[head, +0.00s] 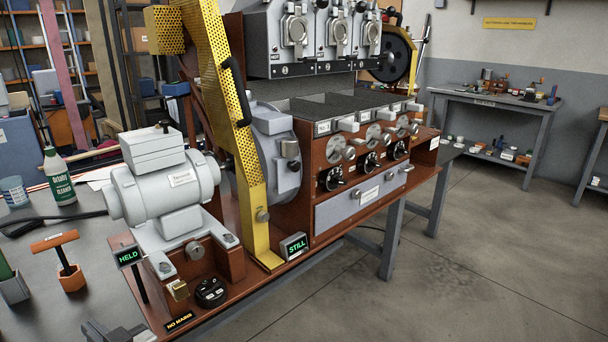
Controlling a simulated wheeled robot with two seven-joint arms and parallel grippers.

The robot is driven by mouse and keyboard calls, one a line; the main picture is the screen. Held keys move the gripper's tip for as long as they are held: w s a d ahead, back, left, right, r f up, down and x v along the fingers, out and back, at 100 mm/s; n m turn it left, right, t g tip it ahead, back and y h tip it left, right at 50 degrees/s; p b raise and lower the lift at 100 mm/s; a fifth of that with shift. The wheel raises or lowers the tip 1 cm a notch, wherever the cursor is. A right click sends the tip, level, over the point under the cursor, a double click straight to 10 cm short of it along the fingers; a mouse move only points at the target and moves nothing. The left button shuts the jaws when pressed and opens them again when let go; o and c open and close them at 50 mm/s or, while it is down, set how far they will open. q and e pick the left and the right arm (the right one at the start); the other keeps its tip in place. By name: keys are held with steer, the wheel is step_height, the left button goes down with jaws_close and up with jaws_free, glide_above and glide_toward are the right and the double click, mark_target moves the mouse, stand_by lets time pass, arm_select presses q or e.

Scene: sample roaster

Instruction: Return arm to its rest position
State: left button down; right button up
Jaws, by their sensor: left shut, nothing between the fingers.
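My left gripper (118,331) shows only in part at the bottom edge of the head view, towards the left. Its fingers are shut with nothing between them. It is in front of the near end of the sample roaster's brown base (222,303), left of the "NO MAINS" label (180,321); I cannot tell its height. The roaster (345,160) fills the middle, with a grey motor (165,185) and a yellow perforated guard (228,100). Small displays read "HELD" (129,256) and "STILL" (294,246). My right gripper is not in view.
On the dark bench at left are a green cleaner bottle (59,178), a blue cup (13,191) and an orange-handled tool (64,258) in an orange holder. A black round knob (210,292) is on the base. Open floor (450,260) lies to the right.

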arm_select(q)
steer(key=s+a+r+n+g+y, duration=0.35)
steer(key=a+r+g, duration=0.25)
steer(key=a+r, duration=0.75)
steer(key=s+a+r+n+g+y, duration=0.3)
steer(key=a+r+n+g+y, duration=0.2)
steer(key=a+r, duration=0.9)
steer(key=w+a+f+m+t+h, duration=0.1)
steer(key=w+f+m+t+h, duration=0.95)
steer(key=m, duration=0.35)
steer(key=w+d+f+m+t+h, duration=0.65)
steer(key=d+f+m+h, duration=0.3)
steer(key=d, duration=0.35)
steer(key=s+d+f+g+h, duration=0.25)
steer(key=s+d+f, duration=0.35)
steer(key=d+f, duration=0.45)
steer(key=s+d+f+g+h, duration=0.1)
steer(key=s+d+f+h, duration=0.35)
steer(key=d, duration=0.85)
steer(key=s+d+f+n+h+p, duration=0.1)
steer(key=s+d+n+p, duration=0.1)
steer(key=s+d, duration=1.2)
steer(key=shift+d+f+n+g, duration=0.15)
steer(key=shift+d+n+g, duration=0.25)
steer(key=shift+n, duration=0.4)
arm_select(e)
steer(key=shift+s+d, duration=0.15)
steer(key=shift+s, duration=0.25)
